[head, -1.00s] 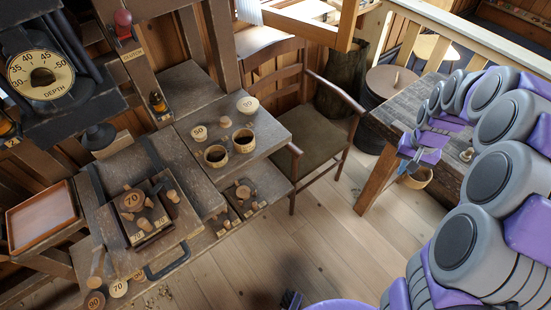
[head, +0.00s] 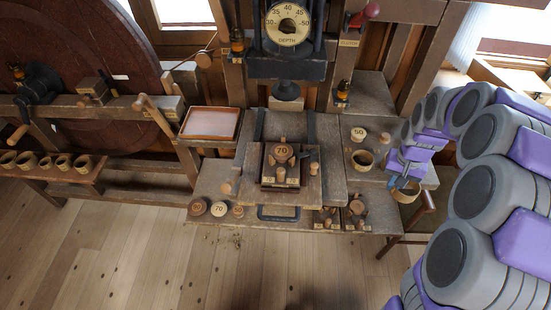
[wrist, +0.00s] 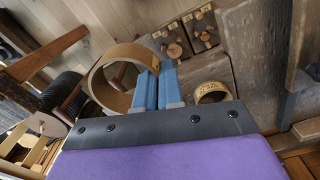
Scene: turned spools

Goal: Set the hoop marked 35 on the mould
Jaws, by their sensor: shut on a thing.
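My gripper (head: 402,183) is at the right in the head view, shut on a pale wooden hoop (head: 408,194). In the wrist view its blue fingers (wrist: 158,88) pinch the hoop's wall, and the hoop (wrist: 97,84) hangs tilted, with its opening showing. I cannot read its mark. A dark square wooden block (head: 268,180), which looks like the mould, sits on the press bed, left of my gripper. A round piece marked 70 (head: 283,152) and several pegs are on it. Another hoop (head: 363,160) stands on the side table; it also shows in the wrist view (wrist: 211,93).
A disc marked 50 (head: 358,133) lies behind the standing hoop. The press head (head: 286,90) hangs over the back of the bed. Small peg blocks (head: 326,218) sit on the low shelf in front. A chair (head: 420,212) is close beside my gripper.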

